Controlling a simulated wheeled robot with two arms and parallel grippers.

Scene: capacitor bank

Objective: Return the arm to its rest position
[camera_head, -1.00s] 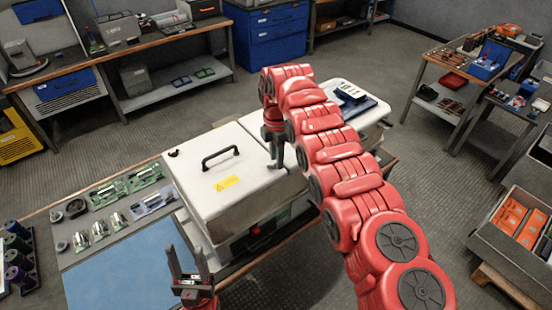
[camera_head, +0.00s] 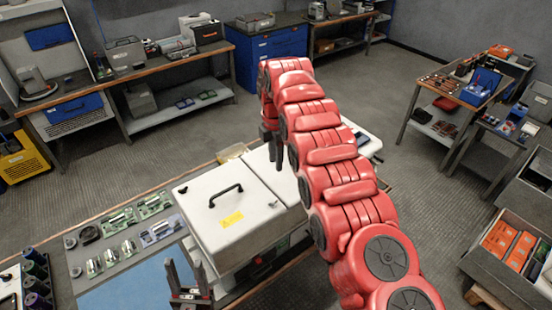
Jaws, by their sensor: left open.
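My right arm, red and segmented, comes in from the lower right and reaches over the white machine (camera_head: 215,225). My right gripper (camera_head: 272,150) hangs pointing down beyond the machine's handled lid, and the arm partly covers it. Its finger opening does not show clearly. My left gripper (camera_head: 187,272) is at the bottom left, fingers up and apart, with nothing between them. It is in front of the machine's near left side, over the blue mat's (camera_head: 135,290) right end.
A black handle (camera_head: 225,195) stands up from the lid. Several small parts lie on the bench (camera_head: 110,245) at left, with dark cylinders (camera_head: 35,275) at its edge. A grey bin with orange boxes (camera_head: 508,242) is at right. Floor (camera_head: 430,200) is clear between.

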